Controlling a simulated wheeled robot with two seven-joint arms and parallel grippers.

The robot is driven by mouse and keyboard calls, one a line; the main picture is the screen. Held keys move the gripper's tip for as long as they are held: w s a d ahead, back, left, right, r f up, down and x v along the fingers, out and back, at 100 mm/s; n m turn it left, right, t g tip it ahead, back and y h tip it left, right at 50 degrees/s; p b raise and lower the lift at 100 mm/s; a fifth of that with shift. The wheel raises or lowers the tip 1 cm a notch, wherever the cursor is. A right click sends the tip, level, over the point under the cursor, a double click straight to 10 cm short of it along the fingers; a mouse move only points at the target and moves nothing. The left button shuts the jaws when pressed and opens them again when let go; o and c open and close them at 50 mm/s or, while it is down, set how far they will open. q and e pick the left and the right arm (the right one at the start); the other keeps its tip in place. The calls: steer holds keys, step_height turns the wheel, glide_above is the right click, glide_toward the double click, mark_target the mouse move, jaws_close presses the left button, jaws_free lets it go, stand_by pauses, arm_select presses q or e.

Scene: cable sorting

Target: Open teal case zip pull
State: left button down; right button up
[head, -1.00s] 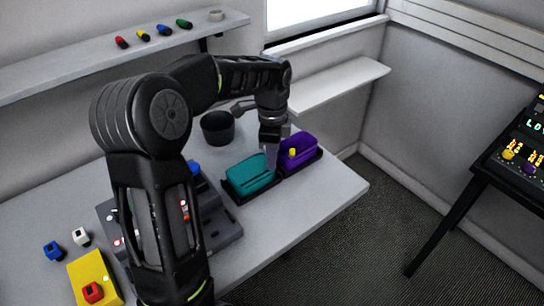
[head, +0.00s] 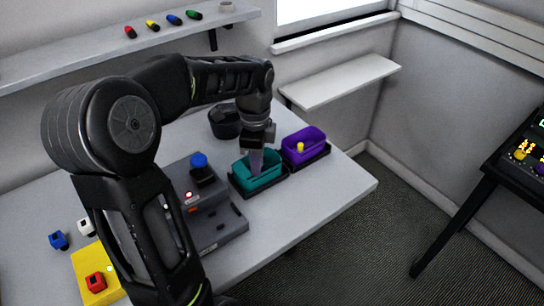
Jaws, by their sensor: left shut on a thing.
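The teal case (head: 266,181) sits in a dark tray on the table, and its top now looks open, with a darker teal inside showing. My left gripper (head: 256,168) points down at the left part of the case's top, its fingertips at the case. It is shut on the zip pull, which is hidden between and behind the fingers. My right gripper is not in view.
A purple case (head: 306,153) with a yellow pull (head: 300,147) stands right of the teal one in its own dark tray. A grey device (head: 222,230) is to the left. A dark cup (head: 223,121) stands behind. The table's right corner is clear.

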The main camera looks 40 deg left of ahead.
arm_select(q)
steer(key=shift+s, duration=0.2)
steer(key=c, duration=1.4)
jaws_free()
step_height(320, 180, up, 8)
steer(key=shift+f, duration=0.1)
